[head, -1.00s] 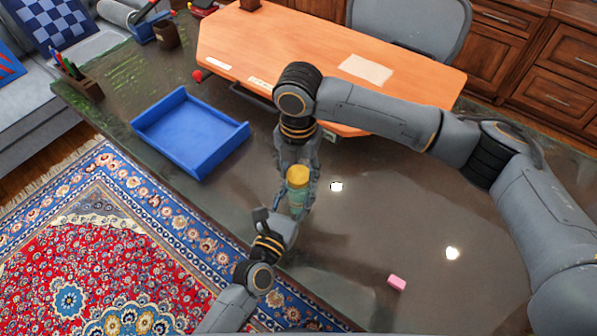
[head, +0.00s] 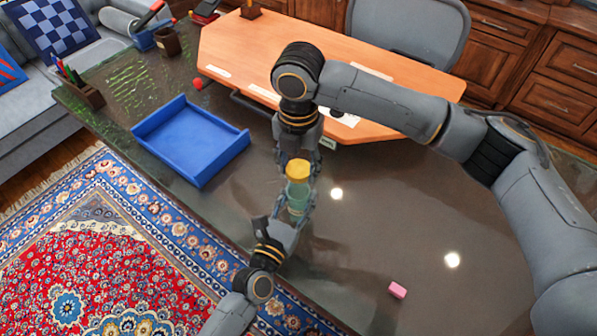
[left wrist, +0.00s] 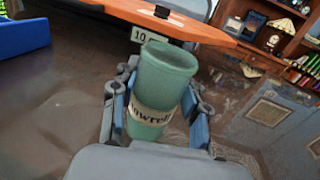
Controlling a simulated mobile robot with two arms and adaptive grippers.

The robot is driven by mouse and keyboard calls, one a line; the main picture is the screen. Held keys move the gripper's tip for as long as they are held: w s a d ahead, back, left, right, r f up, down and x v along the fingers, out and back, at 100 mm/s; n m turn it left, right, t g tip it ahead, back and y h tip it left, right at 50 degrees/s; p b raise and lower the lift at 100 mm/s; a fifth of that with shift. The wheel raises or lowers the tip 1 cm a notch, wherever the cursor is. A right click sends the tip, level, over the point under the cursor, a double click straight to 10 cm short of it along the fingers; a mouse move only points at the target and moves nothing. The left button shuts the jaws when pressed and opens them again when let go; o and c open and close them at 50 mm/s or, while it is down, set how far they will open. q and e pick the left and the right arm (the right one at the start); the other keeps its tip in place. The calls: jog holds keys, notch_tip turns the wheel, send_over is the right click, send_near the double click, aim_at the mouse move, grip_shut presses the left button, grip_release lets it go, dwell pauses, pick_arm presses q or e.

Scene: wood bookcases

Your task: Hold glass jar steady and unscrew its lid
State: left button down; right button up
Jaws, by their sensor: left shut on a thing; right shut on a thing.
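The jar (head: 298,192) is green and stands over the dark glossy table. My left gripper (head: 295,208) is shut around its body. In the left wrist view the jar (left wrist: 163,85) is between my left fingers (left wrist: 155,108), slightly tilted in the picture, with a pale lettered label and a dark bare top with no lid on it. The yellow lid (head: 298,170) shows above the jar in the head view. My right gripper (head: 300,160) reaches in from behind and is shut on the lid; its fingers are partly hidden. The lid is outside the left wrist view.
A blue tray (head: 192,145) lies left of the grippers. An orange raised desk board (head: 240,60) is behind them, with a small red ball (head: 197,84) near its left end. A pink block (head: 397,290) lies at the front right. The table between is mostly clear.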

pick_arm(q)
jog(key=c, duration=0.6)
grip_release()
